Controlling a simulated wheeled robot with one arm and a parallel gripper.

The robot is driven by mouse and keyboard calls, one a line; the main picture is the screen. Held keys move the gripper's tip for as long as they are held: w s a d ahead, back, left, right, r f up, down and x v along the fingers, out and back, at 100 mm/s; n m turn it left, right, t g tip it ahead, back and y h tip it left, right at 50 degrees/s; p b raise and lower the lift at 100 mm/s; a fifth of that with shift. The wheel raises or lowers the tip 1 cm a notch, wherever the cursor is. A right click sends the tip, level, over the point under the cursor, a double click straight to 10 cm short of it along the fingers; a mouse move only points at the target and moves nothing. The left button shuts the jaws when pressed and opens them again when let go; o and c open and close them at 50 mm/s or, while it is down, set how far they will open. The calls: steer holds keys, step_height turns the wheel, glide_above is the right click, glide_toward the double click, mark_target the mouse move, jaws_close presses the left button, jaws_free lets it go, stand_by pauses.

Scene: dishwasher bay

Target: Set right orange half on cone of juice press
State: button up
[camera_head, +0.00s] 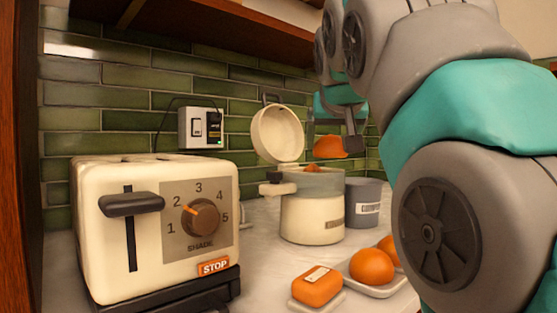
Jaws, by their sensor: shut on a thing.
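The cream juice press (312,218) stands on the counter at the middle, with its round lid (276,134) tipped open. A small orange tip, seemingly the cone (312,168), shows just above the press's clear upper part. My gripper (331,141) is shut on an orange half (330,148), domed side up, and holds it above the press and slightly right of the cone, apart from it. Whether it lines up in depth I cannot tell. An orange piece (371,266) and another behind it (388,250) lie on a pale tray (385,289) at the front right.
A cream toaster (155,225) fills the left front. An orange block with a label (316,285) sits on a small dish in front of the press. A grey container (363,203) stands right behind the press. A wall outlet (201,128) has a cord.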

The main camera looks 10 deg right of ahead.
steer(key=w, duration=0.2)
steer(key=w+a, duration=0.1)
steer(key=w, duration=0.2)
steer(key=w+f+p, duration=0.1)
steer(key=w, duration=0.2)
steer(key=shift+a, duration=0.35)
steer(key=shift+f, duration=1.7)
steer(key=shift+f+b, duration=0.15)
steer(key=shift+b, duration=0.15)
steer(key=o, duration=1.2)
steer(key=shift+r, duration=0.25)
steer(key=v, duration=1.2)
steer(key=shift+s+f, duration=0.1)
